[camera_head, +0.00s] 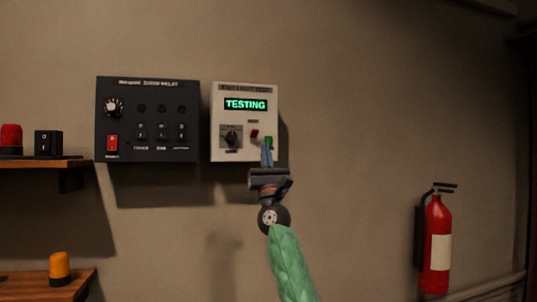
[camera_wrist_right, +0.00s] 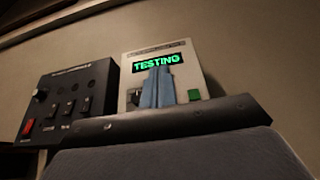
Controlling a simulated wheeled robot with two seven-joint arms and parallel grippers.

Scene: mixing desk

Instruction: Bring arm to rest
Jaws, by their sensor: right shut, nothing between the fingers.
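My right gripper (camera_head: 267,156) is raised in front of the lower right part of a white wall panel (camera_head: 244,92), its blue fingers shut with nothing between them. The fingers are close to the green button (camera_head: 269,141); I cannot tell in the head view whether they touch it. The panel's screen (camera_head: 246,105) reads "TESTING" in green. In the right wrist view the shut fingers (camera_wrist_right: 158,88) cover part of the panel's front, and the green button (camera_wrist_right: 194,95) shows to their right. My left gripper is not in view.
A black switch panel (camera_head: 147,120) with a knob and switches hangs left of the white panel. Wooden shelves (camera_head: 35,163) with a red lamp (camera_head: 11,138) and an orange lamp (camera_head: 60,267) stand at the left. A fire extinguisher (camera_head: 437,245) hangs at right. The wall between is bare.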

